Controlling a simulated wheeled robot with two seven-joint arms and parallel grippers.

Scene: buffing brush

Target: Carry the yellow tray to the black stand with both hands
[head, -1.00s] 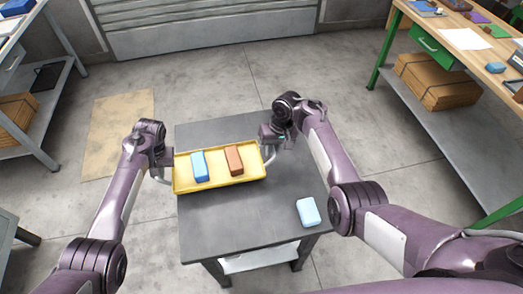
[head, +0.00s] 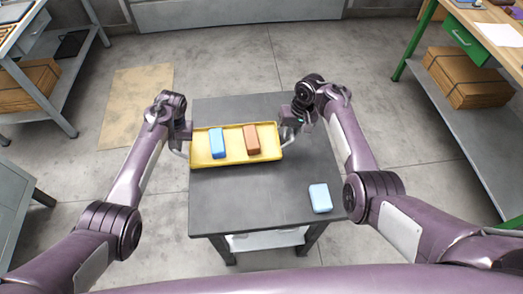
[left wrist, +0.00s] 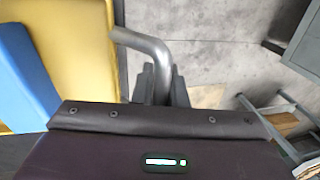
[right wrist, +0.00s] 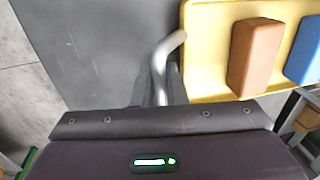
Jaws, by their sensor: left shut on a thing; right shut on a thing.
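The yellow tray (head: 236,161) is over the dark grey table top, with a blue block (head: 217,143) and a brown block (head: 251,139) lying in it. It looks about level. My left gripper (head: 181,148) is at the tray's left end, shut on a bent metal handle, which shows in the left wrist view (left wrist: 145,42). My right gripper (head: 290,128) is at the right end, shut on the other handle, seen in the right wrist view (right wrist: 168,48). I cannot tell whether the tray touches the table. I cannot make out a black stand apart from this dark table.
The dark table (head: 255,205) has a light blue block (head: 320,198) at its front right. A workbench with green legs (head: 430,35) and cardboard boxes (head: 470,75) is at the right. Grey shelving (head: 62,95) is at the left. Concrete floor lies open between them.

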